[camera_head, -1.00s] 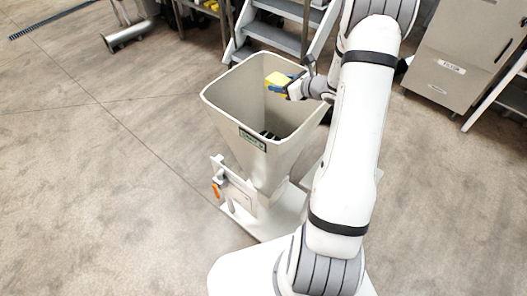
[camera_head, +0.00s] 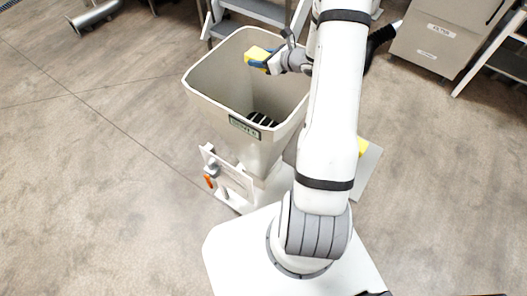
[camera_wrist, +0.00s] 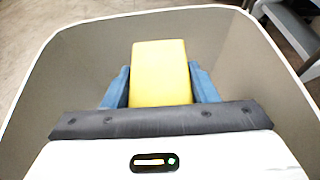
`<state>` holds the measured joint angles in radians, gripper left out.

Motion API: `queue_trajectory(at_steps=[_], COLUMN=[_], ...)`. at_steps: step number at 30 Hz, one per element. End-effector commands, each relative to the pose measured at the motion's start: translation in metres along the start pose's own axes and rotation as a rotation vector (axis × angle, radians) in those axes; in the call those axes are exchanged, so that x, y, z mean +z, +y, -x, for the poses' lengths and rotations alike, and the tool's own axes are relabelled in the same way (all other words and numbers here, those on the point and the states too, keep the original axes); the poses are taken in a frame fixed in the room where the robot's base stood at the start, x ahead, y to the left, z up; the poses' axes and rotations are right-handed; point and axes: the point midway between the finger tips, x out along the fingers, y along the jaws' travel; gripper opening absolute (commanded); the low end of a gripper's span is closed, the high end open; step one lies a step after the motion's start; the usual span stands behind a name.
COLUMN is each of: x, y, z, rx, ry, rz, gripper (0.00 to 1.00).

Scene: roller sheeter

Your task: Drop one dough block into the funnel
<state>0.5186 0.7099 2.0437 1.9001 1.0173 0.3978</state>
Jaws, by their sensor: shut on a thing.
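A yellow dough block (camera_head: 257,53) is held between the blue fingers of my gripper (camera_head: 263,58), over the open mouth of the funnel. In the wrist view the block (camera_wrist: 160,75) sits between both blue fingers, and the funnel's walls (camera_wrist: 75,65) surround it on the sides and far end. The beige funnel (camera_head: 215,118) is a tall square hopper with rounded corners and a green label on its front. A dark slatted grate shows at its bottom. The inside just under the block is partly hidden by the block and gripper.
A white gate plate with an orange handle (camera_head: 208,181) is on the funnel's lower front. Another yellow piece (camera_head: 362,147) shows partly behind my arm. Grey steps (camera_head: 250,12) stand behind the funnel, and a cabinet (camera_head: 440,38) is at the back right.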

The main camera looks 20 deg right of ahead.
Motion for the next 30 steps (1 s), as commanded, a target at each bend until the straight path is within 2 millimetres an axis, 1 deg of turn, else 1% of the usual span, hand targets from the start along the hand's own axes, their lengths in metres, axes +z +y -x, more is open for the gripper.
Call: queue_trajectory(at_steps=[1, 3, 11, 12, 20, 27, 30], x=[-0.0051, -0.0077, -0.0076, -0.0076, -0.0078, -0.0085, -0.0084], y=[0.0000, 0.0001, 0.0002, 0.0003, 0.0006, 0.0008, 0.0001], z=[-0.0024, -0.0035, -0.0037, -0.0038, -0.0039, -0.0035, 0.0031], rx=[0.000, 0.000, 0.001, 0.001, 0.001, 0.001, 0.000], ry=[-0.001, -0.001, -0.001, -0.001, 0.000, 0.001, 0.000], rz=[0.000, 0.000, 0.001, 0.001, 0.001, 0.000, 0.001], gripper=[0.23, 0.23, 0.23, 0.56, 0.77, 0.78, 0.78])
